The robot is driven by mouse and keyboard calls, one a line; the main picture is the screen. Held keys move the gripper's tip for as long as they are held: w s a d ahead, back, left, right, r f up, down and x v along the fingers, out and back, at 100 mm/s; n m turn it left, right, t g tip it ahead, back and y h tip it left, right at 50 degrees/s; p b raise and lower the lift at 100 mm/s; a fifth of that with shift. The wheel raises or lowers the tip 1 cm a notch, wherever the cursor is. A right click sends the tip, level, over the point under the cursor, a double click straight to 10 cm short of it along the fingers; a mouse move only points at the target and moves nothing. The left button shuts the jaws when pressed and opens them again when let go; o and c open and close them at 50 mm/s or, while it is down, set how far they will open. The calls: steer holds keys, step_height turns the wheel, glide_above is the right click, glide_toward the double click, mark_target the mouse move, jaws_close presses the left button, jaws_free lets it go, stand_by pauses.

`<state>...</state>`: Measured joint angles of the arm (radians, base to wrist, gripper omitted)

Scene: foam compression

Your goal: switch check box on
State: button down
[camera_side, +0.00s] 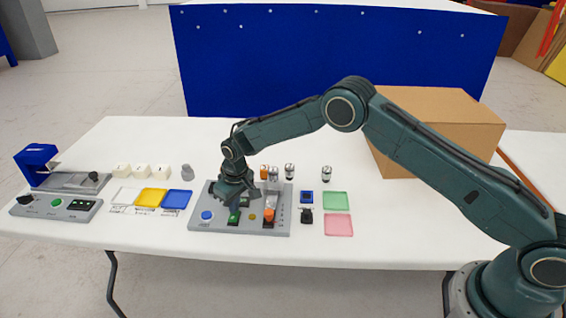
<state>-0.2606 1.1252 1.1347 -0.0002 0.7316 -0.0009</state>
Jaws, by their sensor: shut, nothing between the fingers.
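A grey control panel (221,228) lies on the white table below my gripper, and I take it to be the check box. It carries a blue button (207,215), a green rocker switch (234,217), a small gold button (252,218) and an orange part (268,215) at its right. My gripper (240,204) points down over the panel's middle, just behind the green switch. It is shut with nothing in it. Whether its tips touch the panel, and whether the switch is on, I cannot tell. The gripper hides part of the panel's back.
Left stand a blue-framed press (37,160) and another control panel (55,208). White blocks (141,171) and white, yellow (152,197) and blue trays lie between. Small cylinders (289,171) stand behind the panel; green (336,200) and pink trays lie right. A cardboard box (440,110) stands behind my arm.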

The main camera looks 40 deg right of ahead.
steer(key=shift+r, duration=3.45)
steer(key=s+d+r+m+t, duration=0.1)
steer(key=s+d+r, duration=0.4)
steer(key=s+r, duration=0.5)
steer(key=s+d+r+t, duration=0.1)
steer(key=s+d+r, duration=0.45)
steer(key=r, duration=0.95)
steer(key=s+d+m+t, duration=0.1)
steer(key=s+d, duration=0.2)
steer(key=s, duration=1.1)
steer(key=s+d+m, duration=0.1)
steer(key=s+d, duration=0.1)
steer(key=s, duration=1.2)
steer(key=shift+d+r+t, duration=0.4)
